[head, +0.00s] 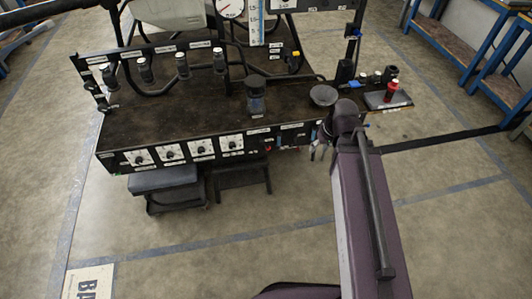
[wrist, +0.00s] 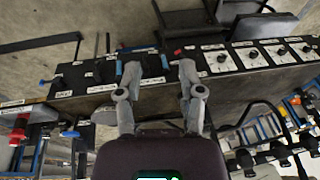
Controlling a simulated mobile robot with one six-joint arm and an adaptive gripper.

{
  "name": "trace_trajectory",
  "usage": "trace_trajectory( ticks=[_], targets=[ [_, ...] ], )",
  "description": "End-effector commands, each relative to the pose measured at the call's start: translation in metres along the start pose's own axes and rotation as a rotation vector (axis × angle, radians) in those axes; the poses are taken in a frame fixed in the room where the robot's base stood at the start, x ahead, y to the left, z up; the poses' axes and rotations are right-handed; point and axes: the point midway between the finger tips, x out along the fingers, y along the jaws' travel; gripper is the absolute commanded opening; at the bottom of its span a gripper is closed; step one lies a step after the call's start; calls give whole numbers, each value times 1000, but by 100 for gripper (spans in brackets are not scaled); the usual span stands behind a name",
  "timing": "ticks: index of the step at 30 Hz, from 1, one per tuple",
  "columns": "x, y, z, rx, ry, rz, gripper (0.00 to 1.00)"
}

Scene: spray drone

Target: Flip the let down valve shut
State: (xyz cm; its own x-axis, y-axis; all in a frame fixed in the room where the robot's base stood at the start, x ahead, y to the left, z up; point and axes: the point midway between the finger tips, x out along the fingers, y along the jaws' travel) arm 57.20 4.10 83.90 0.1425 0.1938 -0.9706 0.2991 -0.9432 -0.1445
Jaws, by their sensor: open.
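My gripper (wrist: 160,65) is open and empty, with its two fingers spread in front of the bench's front panel. In the head view my gripper (head: 318,152) is just below the right part of that panel, partly hidden by my arm. A row of small valves with blue parts runs along the panel edge in the wrist view, one blue-handled valve (wrist: 138,49) lying near and between the fingertips. Their labels are too small to read, so I cannot tell which is the let down valve or how its lever stands.
The dark bench top (head: 190,115) carries a dark jar (head: 256,98) and a grey bowl (head: 323,95). Several dial knobs (head: 172,152) line the front panel to the left.

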Motion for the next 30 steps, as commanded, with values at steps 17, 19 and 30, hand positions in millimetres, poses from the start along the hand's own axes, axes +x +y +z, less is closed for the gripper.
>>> trace_trajectory(
  ticks=[17,19,30],
  targets=[
    [114,-19,-39,-371,312,-141,50],
    [124,-21,-44,-411,354,-148,50],
    [179,-28,-68,-600,579,-153,50]
  ],
)
